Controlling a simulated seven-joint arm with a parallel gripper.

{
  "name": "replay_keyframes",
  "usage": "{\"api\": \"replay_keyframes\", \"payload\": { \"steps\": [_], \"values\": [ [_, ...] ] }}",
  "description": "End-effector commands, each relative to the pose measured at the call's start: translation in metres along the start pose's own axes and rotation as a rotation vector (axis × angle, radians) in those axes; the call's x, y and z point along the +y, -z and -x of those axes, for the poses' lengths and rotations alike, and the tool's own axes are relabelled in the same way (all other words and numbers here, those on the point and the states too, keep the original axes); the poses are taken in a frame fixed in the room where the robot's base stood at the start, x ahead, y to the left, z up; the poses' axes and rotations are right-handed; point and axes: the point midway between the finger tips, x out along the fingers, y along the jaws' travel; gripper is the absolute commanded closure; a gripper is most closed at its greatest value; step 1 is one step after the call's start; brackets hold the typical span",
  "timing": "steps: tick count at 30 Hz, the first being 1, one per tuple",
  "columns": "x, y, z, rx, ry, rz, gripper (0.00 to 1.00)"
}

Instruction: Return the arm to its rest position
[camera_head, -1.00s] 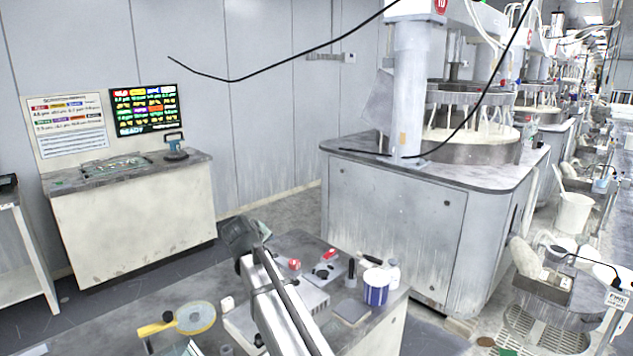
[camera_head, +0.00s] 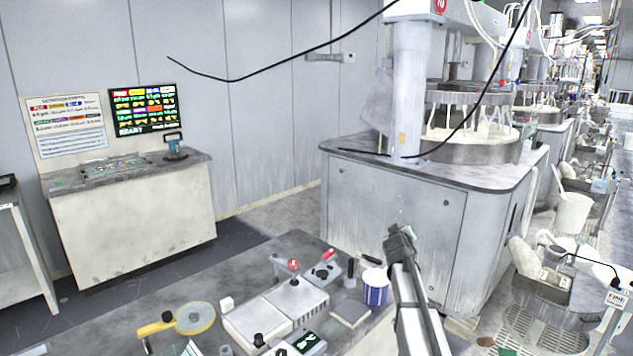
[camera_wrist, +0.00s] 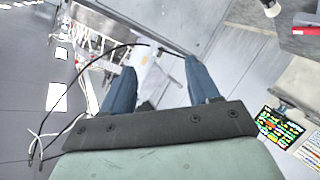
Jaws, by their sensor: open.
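My gripper (camera_wrist: 160,82) shows in the wrist view with its two blue fingers spread wide. No object is between the fingers. In the head view my arm reaches up from the bottom edge, right of the workbench's white-and-blue tub. Its dark upper end shows there, but I cannot make out the fingers.
The grey workbench (camera_head: 250,262) holds a yellow-handled tool with a round disc (camera_head: 195,318), a grey box unit (camera_head: 290,305) and the white-and-blue tub (camera_head: 375,288). A large polishing machine (camera_head: 395,205) stands behind. A cabinet (camera_head: 135,225) and screen (camera_head: 143,110) are at left.

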Motion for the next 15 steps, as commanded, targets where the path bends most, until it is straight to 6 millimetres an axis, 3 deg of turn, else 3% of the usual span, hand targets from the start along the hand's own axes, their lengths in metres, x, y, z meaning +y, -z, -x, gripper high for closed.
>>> {"api": "replay_keyframes", "payload": {
  "steps": [1,5,11,15],
  "values": [
    [0.009,-0.026,-0.005,-0.016,-0.008,-0.012,0.4],
    [0.003,-0.08,-0.012,-0.069,0.003,-0.039,0.4],
    [-0.042,-0.159,-0.006,-0.194,0.063,-0.075,0.4],
    [-0.086,-0.219,0.008,-0.306,0.123,-0.096,0.4]
  ]
}}
